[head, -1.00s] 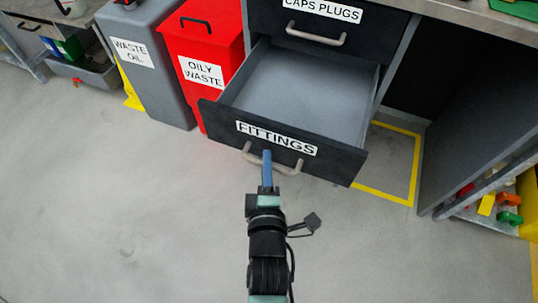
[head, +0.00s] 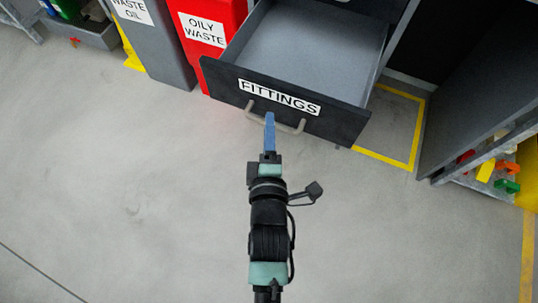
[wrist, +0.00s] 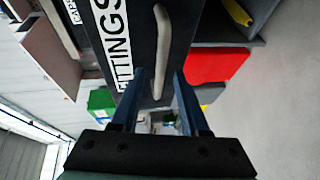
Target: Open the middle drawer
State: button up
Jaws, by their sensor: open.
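The drawer labelled FITTINGS (head: 310,127) is pulled far out of its cabinet, and its empty grey inside shows in the head view. It sits below another drawer, whose label is cut off now. Its pale bar handle (head: 291,128) runs along the dark front. In the wrist view the handle (wrist: 163,40) appears between and beyond my fingers. My gripper (head: 269,118) is open at the handle, its blue fingertips overlapping the bar in the head view. In the wrist view my gripper (wrist: 159,78) has both fingers apart with nothing gripped. Whether the fingers touch the bar is unclear.
A red OILY WASTE bin (head: 208,42) and a grey WASTE OIL bin (head: 160,40) stand left of the drawer. A dark cabinet panel (head: 480,95) and a shelf with coloured parts stand right. Yellow tape (head: 385,159) marks the floor. The floor in front is clear.

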jog(key=s+r+p, duration=0.2)
jog(key=s, duration=0.8)
jog(key=shift+s+d+p, duration=0.3)
jog(key=shift+d+p, duration=0.1)
jog(key=shift+d, duration=0.05)
jog(key=w+r+m+t, duration=0.25)
jog(key=w+r, duration=0.25)
jog(key=r, duration=0.5)
jog(key=w+r+m+t, duration=0.1)
jog(key=w+r+m, duration=0.3)
jog(key=r, duration=0.5)
jog(key=w+r+m+t, duration=0.25)
jog(key=w+r, duration=0.25)
jog(key=r, duration=0.5)
jog(key=s+d+r+m+t+h, duration=0.1)
jog(key=s+r+m+t, duration=0.3)
jog(key=r, duration=1.1)
jog(key=s+d+r+m+t, duration=0.1)
jog(key=s+r+m, duration=0.35)
jog(key=r, duration=1.05)
notch_tip(320, 180, up, 33)
jog(key=p, duration=3.3)
jog(key=shift+w+f+m, duration=0.2)
jog(key=shift+w+m, duration=0.05)
jog(key=shift+m, duration=0.1)
